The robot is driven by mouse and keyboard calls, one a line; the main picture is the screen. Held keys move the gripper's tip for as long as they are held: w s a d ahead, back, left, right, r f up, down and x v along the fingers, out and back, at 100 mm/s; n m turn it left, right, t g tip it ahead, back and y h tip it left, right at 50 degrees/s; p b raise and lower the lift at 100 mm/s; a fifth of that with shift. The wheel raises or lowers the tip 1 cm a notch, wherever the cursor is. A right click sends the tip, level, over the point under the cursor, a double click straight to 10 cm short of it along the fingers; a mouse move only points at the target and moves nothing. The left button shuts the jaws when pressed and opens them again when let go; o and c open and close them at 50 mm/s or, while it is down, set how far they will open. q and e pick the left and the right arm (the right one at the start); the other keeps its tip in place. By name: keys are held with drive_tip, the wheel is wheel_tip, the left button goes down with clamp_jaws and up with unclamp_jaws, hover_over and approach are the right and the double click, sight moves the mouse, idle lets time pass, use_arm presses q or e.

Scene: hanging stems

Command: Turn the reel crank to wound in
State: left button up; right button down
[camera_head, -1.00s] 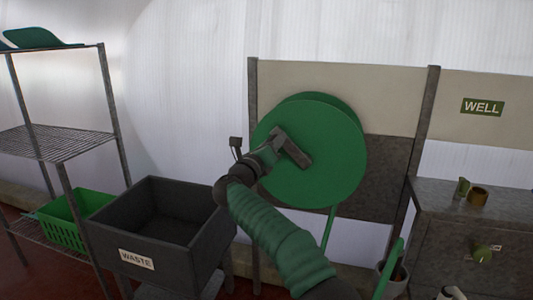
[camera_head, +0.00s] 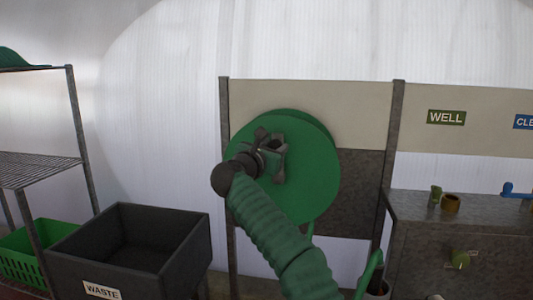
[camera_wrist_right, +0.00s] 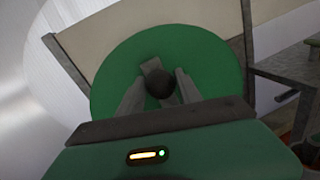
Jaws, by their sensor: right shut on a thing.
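The green reel (camera_head: 305,180) is a large round disc mounted on a panel between grey posts. In the right wrist view the reel (camera_wrist_right: 215,60) fills the middle behind my fingers. My right gripper (camera_head: 277,158) is in front of the upper left part of the disc and hides some of it. The crank, with a dark round knob (camera_wrist_right: 160,83) and a grey arm (camera_wrist_right: 151,65), shows in the right wrist view. The knob is between the two fingers of my right gripper (camera_wrist_right: 158,90), which is shut on it. My left gripper is not in view.
A dark waste bin (camera_head: 190,243) stands at the lower left, near a wire shelf (camera_head: 40,170) and a green crate (camera_head: 40,262). To the right is a grey cabinet (camera_head: 410,240) with small items on top, below a WELL sign (camera_head: 446,118).

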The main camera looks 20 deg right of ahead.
drive_tip(key=shift+d+f, duration=0.15)
drive_tip(key=shift+f, duration=0.3)
drive_tip(key=c, duration=0.8)
unclamp_jaws()
drive_tip(key=shift+c, duration=0.2)
drive_tip(key=shift+s+d+r, duration=0.1)
drive_tip(key=shift+r, duration=0.1)
drive_tip(key=b+v, duration=0.3)
drive_tip(key=v, duration=1.4)
drive_tip(key=shift+r, duration=0.2)
